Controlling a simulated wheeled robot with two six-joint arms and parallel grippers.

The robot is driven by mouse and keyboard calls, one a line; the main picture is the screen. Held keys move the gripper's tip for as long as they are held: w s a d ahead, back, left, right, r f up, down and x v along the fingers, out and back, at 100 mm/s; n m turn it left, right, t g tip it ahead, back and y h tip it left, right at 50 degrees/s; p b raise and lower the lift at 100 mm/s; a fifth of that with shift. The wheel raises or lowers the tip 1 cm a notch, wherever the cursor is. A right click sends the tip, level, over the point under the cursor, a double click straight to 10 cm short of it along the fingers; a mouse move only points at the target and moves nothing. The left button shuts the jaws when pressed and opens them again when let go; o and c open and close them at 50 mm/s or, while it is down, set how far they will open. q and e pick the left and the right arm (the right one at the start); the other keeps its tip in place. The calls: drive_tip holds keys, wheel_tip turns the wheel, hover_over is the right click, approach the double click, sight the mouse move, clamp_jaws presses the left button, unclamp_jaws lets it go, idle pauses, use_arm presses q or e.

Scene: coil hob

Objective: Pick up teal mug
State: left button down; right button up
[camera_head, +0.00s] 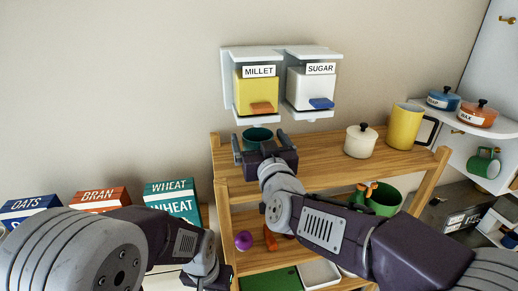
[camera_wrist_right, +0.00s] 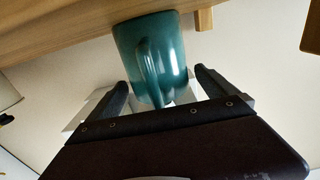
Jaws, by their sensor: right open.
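The teal mug (camera_head: 257,135) stands on the top board of the wooden shelf, below the millet dispenser. My right gripper (camera_head: 262,142) is open in front of it and hides its lower part in the head view. In the right wrist view the teal mug (camera_wrist_right: 170,50) appears upside down, with its handle towards the camera. The open fingers of my right gripper (camera_wrist_right: 160,82) reach to either side of it, with a gap visible at each side. The dark wrist end of my left arm shows low in the head view; its fingers cannot be made out.
The millet (camera_head: 257,90) and sugar (camera_head: 311,88) dispensers hang above the shelf (camera_head: 320,170). A cream lidded pot (camera_head: 361,141) and a yellow mug (camera_head: 404,126) stand to the right on the top board. Bran (camera_head: 100,198) and wheat (camera_head: 172,200) boxes are at left.

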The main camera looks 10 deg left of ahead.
drive_tip(key=shift+w+a+f, duration=0.15)
drive_tip(key=shift+w, duration=0.05)
drive_tip(key=shift+c, duration=0.3)
drive_tip(key=shift+w, duration=0.2)
drive_tip(key=c, duration=1)
drive_tip(key=shift+s, duration=0.1)
drive_tip(key=c, duration=0.9)
drive_tip(key=shift+s, duration=0.1)
drive_tip(key=shift+c, duration=0.2)
